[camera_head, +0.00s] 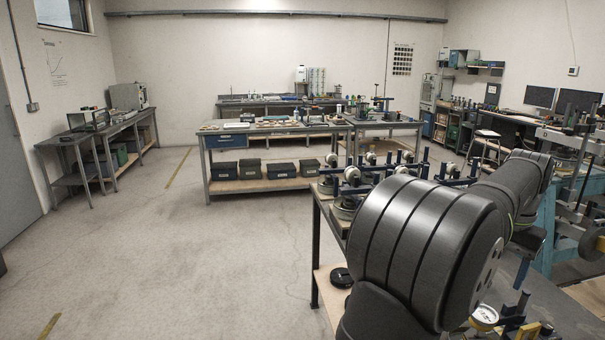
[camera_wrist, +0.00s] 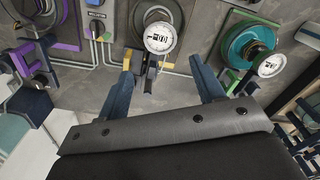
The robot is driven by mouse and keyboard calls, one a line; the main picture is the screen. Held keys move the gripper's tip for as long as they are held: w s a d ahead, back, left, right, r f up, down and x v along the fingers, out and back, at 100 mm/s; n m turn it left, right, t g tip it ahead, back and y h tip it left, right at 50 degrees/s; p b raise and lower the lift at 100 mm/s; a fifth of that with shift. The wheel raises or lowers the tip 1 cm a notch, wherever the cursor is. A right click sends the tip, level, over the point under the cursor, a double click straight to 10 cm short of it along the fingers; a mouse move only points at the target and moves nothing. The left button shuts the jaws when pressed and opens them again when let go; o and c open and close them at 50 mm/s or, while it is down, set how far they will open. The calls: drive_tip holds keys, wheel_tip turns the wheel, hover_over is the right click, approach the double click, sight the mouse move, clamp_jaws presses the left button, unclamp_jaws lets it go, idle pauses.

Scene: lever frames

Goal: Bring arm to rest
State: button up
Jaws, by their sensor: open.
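My gripper (camera_wrist: 161,58) shows in the wrist view with its two blue fingers spread wide and nothing between them. A dial gauge (camera_wrist: 160,38) on a yellow and blue mount stands just beyond the fingertips, apart from them as far as I can tell. A purple lever frame (camera_wrist: 66,30) is at the left and a teal wheel (camera_wrist: 248,44) at the right, with a second dial gauge (camera_wrist: 271,65) beside it. In the head view my dark arm fills the lower right and hides much of the bench; my gripper's fingers cannot be made out there.
Lever frames with blue posts and round weights (camera_head: 351,174) crowd the near bench. A dial gauge (camera_head: 484,315) and yellow parts stand below my arm. A workbench (camera_head: 268,185) with dark boxes is further back. Open floor (camera_head: 190,255) lies to the left.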

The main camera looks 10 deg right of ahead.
sight(485, 314)
wheel_tip(485, 314, down, 11)
drive_tip(key=shift+r, duration=0.2)
drive_tip(key=n, duration=0.3)
drive_tip(key=shift+r, duration=0.1)
drive_tip(key=n, duration=0.8)
drive_tip(key=shift+n, duration=1.6)
drive_tip(key=shift+o, duration=0.2)
